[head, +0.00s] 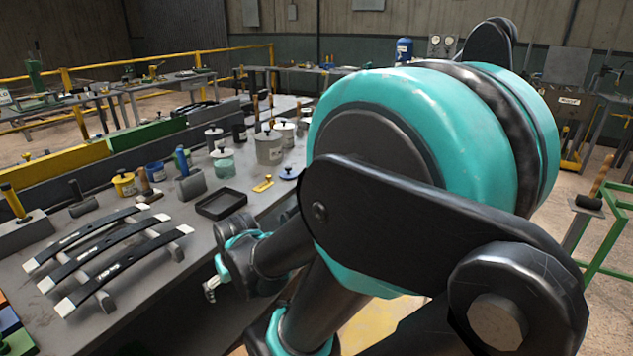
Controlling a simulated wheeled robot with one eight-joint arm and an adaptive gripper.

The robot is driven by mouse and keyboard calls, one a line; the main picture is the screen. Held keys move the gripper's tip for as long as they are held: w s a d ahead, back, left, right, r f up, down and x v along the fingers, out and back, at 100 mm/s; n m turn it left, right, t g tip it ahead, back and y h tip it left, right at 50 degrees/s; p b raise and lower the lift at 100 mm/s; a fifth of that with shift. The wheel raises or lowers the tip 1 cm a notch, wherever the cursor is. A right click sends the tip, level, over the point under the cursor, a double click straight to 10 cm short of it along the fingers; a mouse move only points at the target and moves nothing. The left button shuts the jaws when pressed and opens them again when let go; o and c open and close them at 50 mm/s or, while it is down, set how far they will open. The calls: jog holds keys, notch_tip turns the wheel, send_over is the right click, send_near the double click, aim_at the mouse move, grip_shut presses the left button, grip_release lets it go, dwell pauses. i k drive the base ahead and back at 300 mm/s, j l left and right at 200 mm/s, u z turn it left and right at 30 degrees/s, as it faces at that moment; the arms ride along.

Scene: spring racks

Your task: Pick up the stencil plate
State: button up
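A small flat yellow plate (263,184) with a raised knob lies on the grey bench (130,315), to the right of a black tray. It looks most like the stencil plate, but I cannot read any cut-out in it. My gripper (211,288) shows only in small part at the bench's front edge, below the black tray and apart from the yellow plate. My teal and black arm hides most of it, so its opening cannot be made out.
A black tray (221,204) stands left of the yellow plate, and a blue lidded disc (290,173) right of it. Lidded pots, including a grey one (269,147), stand behind. Dark leaf springs (110,252) lie on supports at left. My arm covers the right of the view.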

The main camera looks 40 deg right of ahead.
aim_at(268, 177)
jog(key=z, duration=0.7)
jog(key=u, duration=1.3)
jog(key=z, duration=1.3)
